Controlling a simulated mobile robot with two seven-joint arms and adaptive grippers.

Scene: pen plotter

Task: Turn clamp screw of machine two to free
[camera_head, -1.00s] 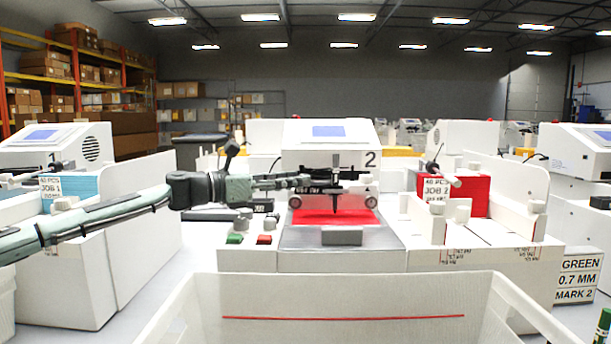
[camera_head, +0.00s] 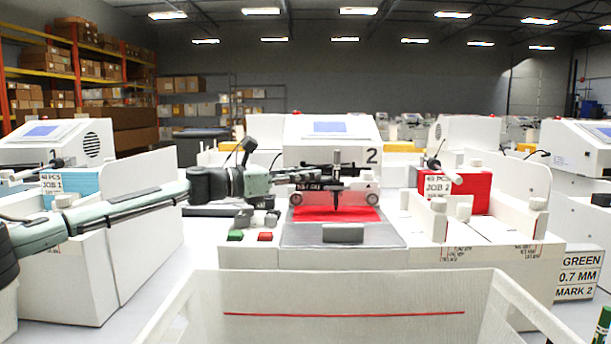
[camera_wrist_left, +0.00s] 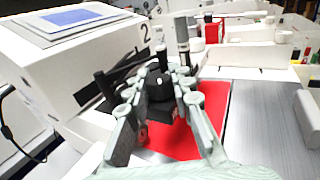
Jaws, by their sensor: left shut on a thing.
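Machine two (camera_head: 330,157) stands in the middle of the head view, with a "2" on its white housing. Its black carriage (camera_head: 337,184) holds an upright pen over a red sheet (camera_head: 335,214). In the left wrist view the dark round clamp screw (camera_wrist_left: 158,84), with a small white mark on top, sits on the black carriage beside the pen (camera_wrist_left: 183,42). My left gripper (camera_wrist_left: 160,92) is shut on the clamp screw, one finger on each side. In the head view my left gripper (camera_head: 298,179) reaches the carriage from the left. My right gripper is not in view.
Green (camera_head: 235,235) and red (camera_head: 265,236) buttons sit at the machine's front left. A white bin (camera_head: 345,295) stands in front. A red JOB 2 stack (camera_head: 470,193) is to the right. Machine one (camera_head: 50,145) stands at the left.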

